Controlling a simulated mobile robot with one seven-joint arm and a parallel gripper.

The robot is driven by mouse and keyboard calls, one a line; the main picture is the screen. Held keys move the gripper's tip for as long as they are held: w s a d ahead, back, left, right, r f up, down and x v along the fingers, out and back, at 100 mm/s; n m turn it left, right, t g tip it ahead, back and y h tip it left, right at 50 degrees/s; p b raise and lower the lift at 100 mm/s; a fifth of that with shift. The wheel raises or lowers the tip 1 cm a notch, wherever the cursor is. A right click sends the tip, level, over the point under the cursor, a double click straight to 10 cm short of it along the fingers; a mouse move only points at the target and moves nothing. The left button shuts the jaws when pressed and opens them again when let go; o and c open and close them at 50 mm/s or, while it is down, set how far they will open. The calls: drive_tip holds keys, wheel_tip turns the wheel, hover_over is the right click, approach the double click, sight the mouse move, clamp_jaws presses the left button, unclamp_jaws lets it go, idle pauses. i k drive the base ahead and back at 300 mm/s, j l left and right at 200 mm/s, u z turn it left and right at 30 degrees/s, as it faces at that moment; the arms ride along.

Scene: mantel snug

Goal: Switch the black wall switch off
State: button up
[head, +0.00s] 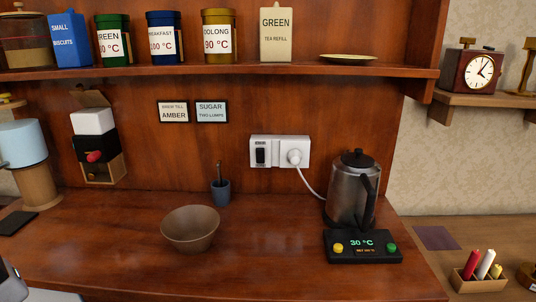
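The black wall switch (260,156) is a small upright rocker at the left end of a white wall plate (277,140). The plate is fixed to the wooden back panel above the counter. A small label sits just above the rocker, too small to read. I cannot tell from this view which way the rocker is tipped. A white plug (294,157) sits in the socket on the right of the same plate. My gripper cannot be made out; only a grey and dark part, apparently mine, shows at the lower left corner. Nothing touches the switch.
The plug's white cord runs to a steel kettle (350,200) on a black base (372,252) reading 30 °C. A brown bowl (190,229) and a dark blue cup (220,192) holding a utensil stand below the switch. A shelf (300,71) with tins runs above. Counter's front left is clear.

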sight(260, 152)
drive_tip(key=j, duration=0.5)
drive_tip(key=k+j, duration=0.15)
drive_tip(key=j, duration=0.9)
drive_tip(key=k+z, duration=0.05)
